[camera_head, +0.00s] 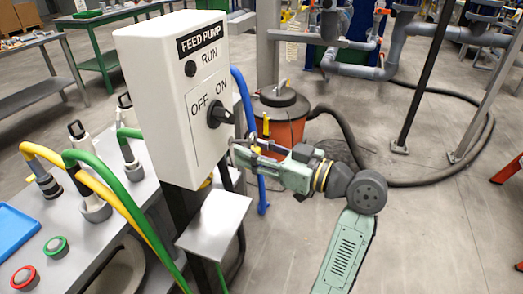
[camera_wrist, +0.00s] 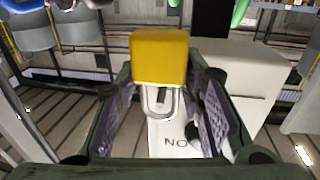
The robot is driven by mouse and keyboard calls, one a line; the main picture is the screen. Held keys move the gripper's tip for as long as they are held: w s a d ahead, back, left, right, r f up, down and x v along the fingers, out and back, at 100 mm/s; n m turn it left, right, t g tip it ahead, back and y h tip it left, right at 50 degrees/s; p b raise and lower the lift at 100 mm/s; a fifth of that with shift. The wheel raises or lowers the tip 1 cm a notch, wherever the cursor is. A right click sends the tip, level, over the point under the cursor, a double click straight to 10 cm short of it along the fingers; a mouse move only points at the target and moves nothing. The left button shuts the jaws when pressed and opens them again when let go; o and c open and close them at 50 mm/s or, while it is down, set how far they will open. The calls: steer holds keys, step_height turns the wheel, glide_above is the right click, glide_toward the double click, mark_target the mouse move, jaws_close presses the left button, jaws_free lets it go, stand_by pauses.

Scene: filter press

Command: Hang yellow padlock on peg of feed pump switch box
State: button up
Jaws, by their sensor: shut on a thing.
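The white feed pump switch box (camera_head: 160,90) stands upright in the head view, with RUN, OFF and ON lettering and a black rotary switch (camera_head: 220,112) on its front. My gripper (camera_head: 236,150) is close to the lower right of that front. In the wrist view the yellow padlock (camera_wrist: 160,57) is between my fingers (camera_wrist: 168,115), its metal shackle toward the upside-down ON lettering and the white box face (camera_wrist: 160,138). My gripper is shut on the padlock. I cannot make out the peg, or whether the shackle touches it. I cannot clearly pick out the padlock in the head view.
A small grey shelf (camera_head: 215,228) juts out below the box. Green and yellow cables (camera_head: 115,205) arch over the grey bench at left, near a blue tray (camera_head: 14,230) and red and green buttons. An orange container (camera_head: 285,125) stands behind my gripper. Open floor lies to the right.

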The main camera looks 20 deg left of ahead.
steer(key=shift+x, duration=0.8)
steer(key=shift+s+a+f+b, duration=0.2)
steer(key=shift+a+f+b, duration=0.3)
steer(key=shift+f+b, duration=0.25)
steer(key=shift+a, duration=0.2)
steer(key=o, duration=1.3)
steer(key=shift+o, duration=0.2)
steer(key=shift+d, duration=0.1)
steer(key=v, duration=1.2)
